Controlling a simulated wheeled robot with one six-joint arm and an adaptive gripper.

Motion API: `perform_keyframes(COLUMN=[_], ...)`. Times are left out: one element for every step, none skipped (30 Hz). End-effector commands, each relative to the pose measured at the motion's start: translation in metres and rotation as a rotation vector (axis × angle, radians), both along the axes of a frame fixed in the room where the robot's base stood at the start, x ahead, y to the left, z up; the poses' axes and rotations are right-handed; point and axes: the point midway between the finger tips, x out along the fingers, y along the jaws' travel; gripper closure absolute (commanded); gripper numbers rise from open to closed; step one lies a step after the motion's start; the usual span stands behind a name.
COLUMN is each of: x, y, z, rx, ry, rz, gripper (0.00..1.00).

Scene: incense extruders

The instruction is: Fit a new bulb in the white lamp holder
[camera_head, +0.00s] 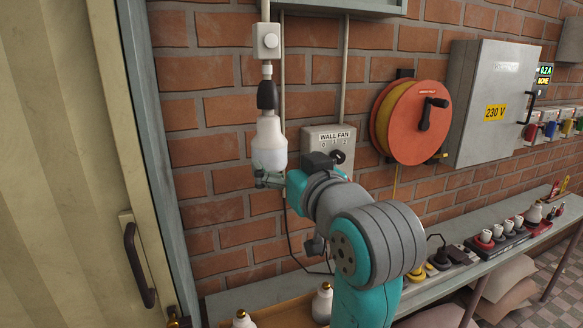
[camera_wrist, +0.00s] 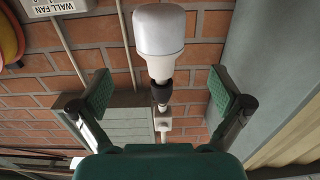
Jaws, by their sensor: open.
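A white bulb (camera_head: 269,148) hangs upright, its neck up against a black lamp holder (camera_head: 267,95). The holder hangs below a white box (camera_head: 266,42) on a wall pipe. My gripper (camera_head: 268,182) is at the bulb's lower end and partly hidden by my arm. In the wrist view the picture is upside down. There my gripper (camera_wrist: 160,78) is open, with a finger on each side and visible gaps to the bulb (camera_wrist: 158,30) and the black holder (camera_wrist: 160,92). I cannot tell how deep the bulb sits. Two more white bulbs (camera_head: 322,303) (camera_head: 243,320) stand at the bench's front.
The wall fan switch (camera_head: 328,147) is right of the bulb. A red cable reel (camera_head: 412,122) and a grey 230 V cabinet (camera_head: 490,100) are farther right. A door with a handle (camera_head: 138,262) is left.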

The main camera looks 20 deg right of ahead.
Motion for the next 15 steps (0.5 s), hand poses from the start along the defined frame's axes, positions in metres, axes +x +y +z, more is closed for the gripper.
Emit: perform_keyframes(x=[0.008,0.013,0.019,0.025,0.03,0.037,0.042,0.047,0.053,0.058,0.062,0.068,0.071,0.075,0.079], y=[0.0,0.0,0.0,0.0,0.001,0.001,0.001,0.001,0.001,0.001,0.001,0.001,0.001,0.001,0.001], z=[-0.001,-0.001,-0.001,-0.001,-0.001,-0.001,-0.001,-0.001,0.0,0.0,0.0,-0.001,0.0,0.0,0.0], rx=[0.0,0.0,0.0,0.0,0.0,0.0,0.0,0.0,0.0,0.0,0.0,0.0,0.0,0.0,0.0], ry=[0.002,0.003,0.002,0.002,0.002,0.002,0.002,0.001,0.001,0.002,0.0,0.001,0.001,0.0,0.0], rz=[0.0,0.0,0.0,0.0,0.0,0.0,0.0,0.0,0.0,0.0,0.0,0.0,0.0,0.0,0.0], gripper=[0.0,0.0,0.0,0.0,0.0,0.0,0.0,0.0,0.0,0.0,0.0,0.0,0.0,0.0,0.0])
